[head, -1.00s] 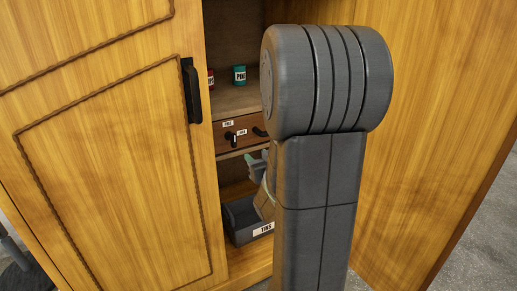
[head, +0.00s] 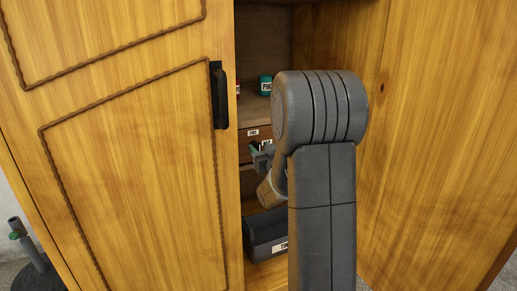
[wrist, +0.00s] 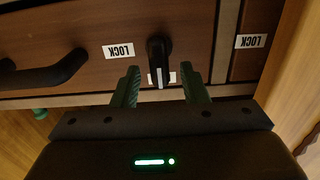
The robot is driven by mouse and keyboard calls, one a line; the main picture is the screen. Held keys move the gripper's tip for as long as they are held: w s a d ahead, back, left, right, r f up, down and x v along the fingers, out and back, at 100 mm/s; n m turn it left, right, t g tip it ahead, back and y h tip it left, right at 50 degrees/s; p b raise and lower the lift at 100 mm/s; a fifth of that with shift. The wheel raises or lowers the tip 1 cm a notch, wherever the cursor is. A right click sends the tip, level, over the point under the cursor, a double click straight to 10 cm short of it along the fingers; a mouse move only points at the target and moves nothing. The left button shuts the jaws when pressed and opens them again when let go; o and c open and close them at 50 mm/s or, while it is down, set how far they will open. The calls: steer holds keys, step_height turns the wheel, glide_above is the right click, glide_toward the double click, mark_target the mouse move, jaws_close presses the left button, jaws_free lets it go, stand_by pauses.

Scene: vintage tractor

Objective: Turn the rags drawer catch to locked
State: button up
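The drawer front (wrist: 80,25) is brown wood and fills the top of the wrist view, where the lettering appears upside down. Its catch (wrist: 158,58) is a black lever with a pale line, pointing down in the picture over a partly hidden white label. A LOCK label (wrist: 118,50) is to its left. My gripper (wrist: 160,75) is open, with one green finger on each side of the lever; I see gaps and no clear contact. In the head view my gripper (head: 263,157) is in front of the drawer (head: 247,147) and hides the catch. No rags lettering is readable.
A black drawer handle (wrist: 45,73) is left of the catch. Another LOCK label (wrist: 252,41) is on the neighbouring front. A dark bin (head: 265,230) stands below, and a teal can (head: 265,85) on the shelf above. Cupboard doors (head: 140,180) flank the opening.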

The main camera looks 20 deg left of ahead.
steer(key=shift+x, duration=1)
jaws_close()
